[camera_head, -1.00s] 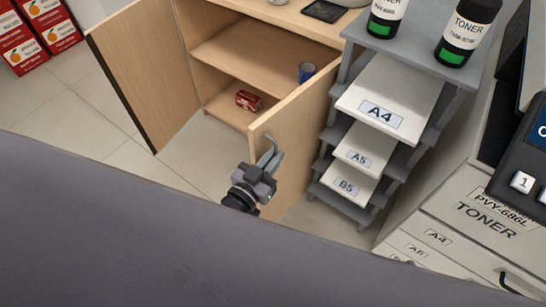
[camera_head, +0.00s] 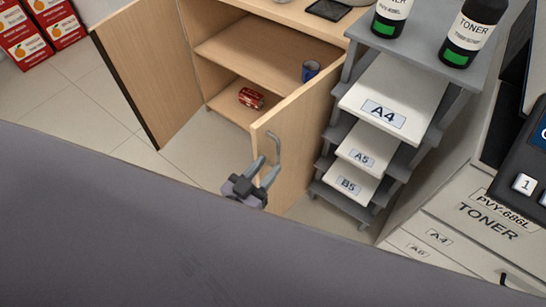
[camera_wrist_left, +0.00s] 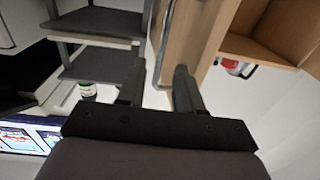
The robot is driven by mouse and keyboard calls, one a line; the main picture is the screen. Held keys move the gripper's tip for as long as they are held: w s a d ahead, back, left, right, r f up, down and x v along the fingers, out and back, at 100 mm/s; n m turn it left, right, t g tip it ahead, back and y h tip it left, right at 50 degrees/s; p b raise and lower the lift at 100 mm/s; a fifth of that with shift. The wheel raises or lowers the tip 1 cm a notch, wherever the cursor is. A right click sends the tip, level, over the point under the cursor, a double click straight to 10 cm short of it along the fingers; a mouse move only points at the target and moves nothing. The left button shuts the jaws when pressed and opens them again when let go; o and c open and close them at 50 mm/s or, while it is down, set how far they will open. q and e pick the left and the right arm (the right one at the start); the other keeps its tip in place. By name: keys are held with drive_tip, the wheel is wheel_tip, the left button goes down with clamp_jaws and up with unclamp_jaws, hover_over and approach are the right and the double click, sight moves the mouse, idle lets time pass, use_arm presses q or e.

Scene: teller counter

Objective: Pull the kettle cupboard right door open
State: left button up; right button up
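The kettle cupboard's right door (camera_head: 302,125) is a light wood panel standing wide open, swung out from the cupboard. Its grey bar handle (camera_head: 275,148) is near the door's free edge. My left gripper (camera_head: 267,172) is open beside the door, with its fingertips close to the handle's lower part. In the left wrist view the two fingers (camera_wrist_left: 157,86) are apart and the handle (camera_wrist_left: 169,38) shows between and beyond them. Whether a finger touches the handle I cannot tell. My right gripper is not in view.
The left door (camera_head: 145,65) also stands open. Inside the cupboard are a red can (camera_head: 251,97) and a blue mug (camera_head: 311,70). A grey paper rack (camera_head: 350,125) with toner bottles on top stands right of the door. Open floor (camera_head: 195,150) lies between the doors.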

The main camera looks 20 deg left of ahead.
use_arm(q)
drive_tip(key=shift+v, duration=1.3)
drive_tip(key=s+a+r+g+y+p, duration=0.2)
drive_tip(key=s+a+r+g+p, duration=0.1)
drive_tip(key=s+g+p, duration=0.4)
drive_tip(key=s+a+p, duration=0.1)
drive_tip(key=s, duration=0.1)
drive_tip(key=shift+s+a, duration=0.3)
